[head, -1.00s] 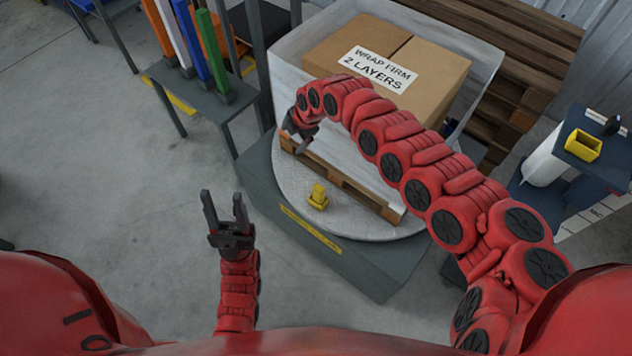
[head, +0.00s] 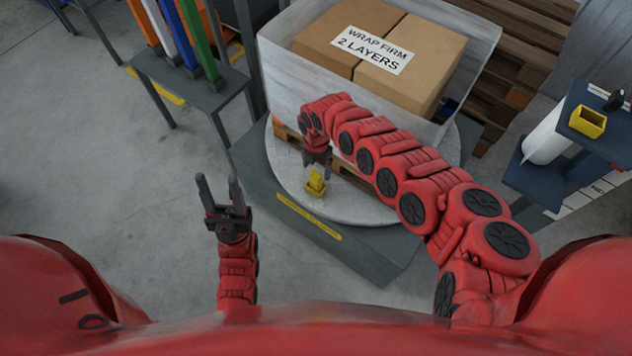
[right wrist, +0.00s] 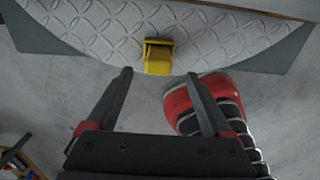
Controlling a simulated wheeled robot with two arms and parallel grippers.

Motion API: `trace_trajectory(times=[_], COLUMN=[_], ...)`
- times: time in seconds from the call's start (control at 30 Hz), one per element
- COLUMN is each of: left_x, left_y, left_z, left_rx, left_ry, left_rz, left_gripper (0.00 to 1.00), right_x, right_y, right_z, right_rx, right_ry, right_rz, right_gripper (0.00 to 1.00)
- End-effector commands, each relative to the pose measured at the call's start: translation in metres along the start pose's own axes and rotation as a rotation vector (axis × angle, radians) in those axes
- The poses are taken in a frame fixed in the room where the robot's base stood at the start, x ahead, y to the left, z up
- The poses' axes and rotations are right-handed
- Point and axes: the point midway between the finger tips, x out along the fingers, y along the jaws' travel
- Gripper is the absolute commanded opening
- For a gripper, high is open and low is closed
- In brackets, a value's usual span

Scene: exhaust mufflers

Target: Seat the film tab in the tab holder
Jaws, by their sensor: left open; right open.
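A small yellow block-like piece (head: 316,184) stands on the round grey turntable (head: 372,208), near its front edge. I cannot tell for sure whether it is the film tab or the tab holder. My right gripper (head: 317,171) is open just above and behind it. In the right wrist view the yellow piece (right wrist: 158,57) lies beyond and between the open fingertips (right wrist: 158,75), with nothing held. My left gripper (head: 217,180) is open and empty over the floor, left of the turntable. A yellow open-topped box (head: 587,122) sits on the blue stand at the right.
Cardboard boxes (head: 412,70) in clear wrap stand on a pallet on the turntable, behind my right arm. A dark rack with coloured posts (head: 202,95) is at the upper left. A blue stand (head: 572,150) holds a white roll. The left floor is clear.

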Motion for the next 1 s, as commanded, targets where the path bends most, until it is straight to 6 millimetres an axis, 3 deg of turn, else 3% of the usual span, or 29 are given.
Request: trace_trajectory(times=[0.4, 0.7, 1.0], left_x=[-0.017, -0.017, -0.017], left_y=[0.001, 0.001, 0.001], left_z=[0.003, 0.003, 0.003], left_rx=[0.000, 0.000, 0.000], left_ry=[0.000, 0.000, 0.000], left_rz=[0.000, 0.000, 0.000], left_gripper=[0.50, 0.50, 0.50], right_x=[0.050, 0.052, 0.052], right_y=[0.002, 0.001, 0.002], right_z=[-0.001, 0.000, 0.000], right_rx=[0.000, 0.001, 0.001], right_ry=[0.001, -0.001, 0.000], right_rz=[0.000, 0.000, 0.000], right_gripper=[0.85, 0.85, 0.33])
